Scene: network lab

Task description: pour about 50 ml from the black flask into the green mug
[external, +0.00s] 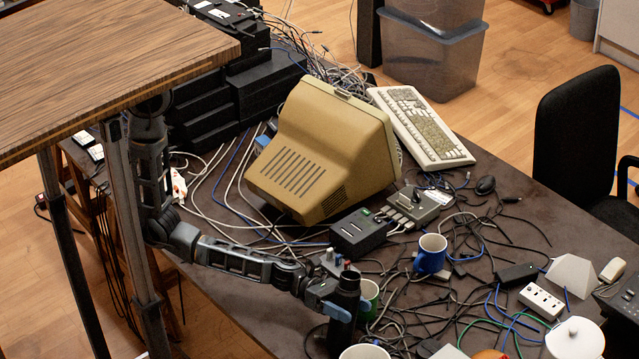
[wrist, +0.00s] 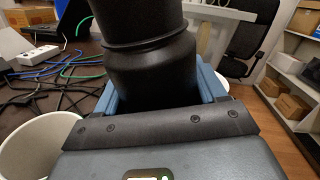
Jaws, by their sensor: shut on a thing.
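The black flask (external: 343,318) is in my gripper (external: 334,308) near the front edge of the desk in the external view. It looks about upright or slightly tilted. In the wrist view the flask (wrist: 150,65) fills the middle, with the blue jaws of my gripper (wrist: 160,88) on both sides of it. The green mug (external: 371,303) stands just right of and behind the flask in the external view, partly hidden by it. I cannot tell whether the flask's base touches the desk.
A white mug (external: 364,353) stands close in front; a pale mug also shows in the wrist view (wrist: 35,140). A blue mug (external: 431,258) is farther back. Cables, a black box (external: 357,235), a power strip (external: 541,301) and a beige monitor (external: 322,150) crowd the desk.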

